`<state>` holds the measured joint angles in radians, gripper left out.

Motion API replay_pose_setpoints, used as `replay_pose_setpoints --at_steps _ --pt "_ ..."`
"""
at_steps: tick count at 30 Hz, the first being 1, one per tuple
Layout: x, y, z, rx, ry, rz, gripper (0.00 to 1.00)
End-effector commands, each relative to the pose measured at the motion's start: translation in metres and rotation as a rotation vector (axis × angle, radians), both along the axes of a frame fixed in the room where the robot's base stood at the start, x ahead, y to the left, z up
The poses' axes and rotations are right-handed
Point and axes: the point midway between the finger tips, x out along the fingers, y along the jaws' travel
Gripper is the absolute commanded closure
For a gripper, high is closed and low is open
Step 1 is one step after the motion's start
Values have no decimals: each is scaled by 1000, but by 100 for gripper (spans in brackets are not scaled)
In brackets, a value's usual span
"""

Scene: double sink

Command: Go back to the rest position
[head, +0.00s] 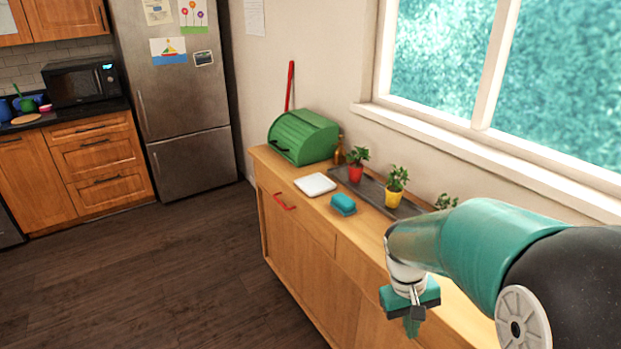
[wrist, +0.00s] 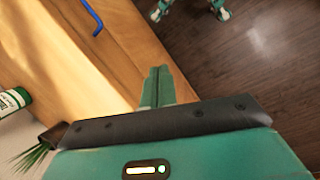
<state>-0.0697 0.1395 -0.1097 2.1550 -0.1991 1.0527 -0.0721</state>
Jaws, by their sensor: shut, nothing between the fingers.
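My gripper (head: 412,328) is at the lower right of the head view, beside the front edge of the wooden counter (head: 300,195), pointing down. In the wrist view its two fingers (wrist: 157,80) are together with nothing between them. Behind them in that view are the cabinet's wooden surface and the dark floor. My teal arm reaches in from the right and hides part of the counter.
On the counter are a green bread box (head: 303,137), a white dish (head: 315,184), a blue sponge (head: 343,204) and potted plants (head: 396,186) on a dark tray. A blue handle (wrist: 92,17) shows in the wrist view. The floor (head: 150,280) at left is clear.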

Motion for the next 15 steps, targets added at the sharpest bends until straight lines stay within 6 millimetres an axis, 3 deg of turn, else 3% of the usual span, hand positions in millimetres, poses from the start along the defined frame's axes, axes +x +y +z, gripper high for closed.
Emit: replay_pose_setpoints --at_steps 1,6,15 --pt "-5 3 16 14 -48 -7 100" --pt "-22 15 56 60 -194 -34 100" --pt "-63 34 115 134 -449 -74 100"
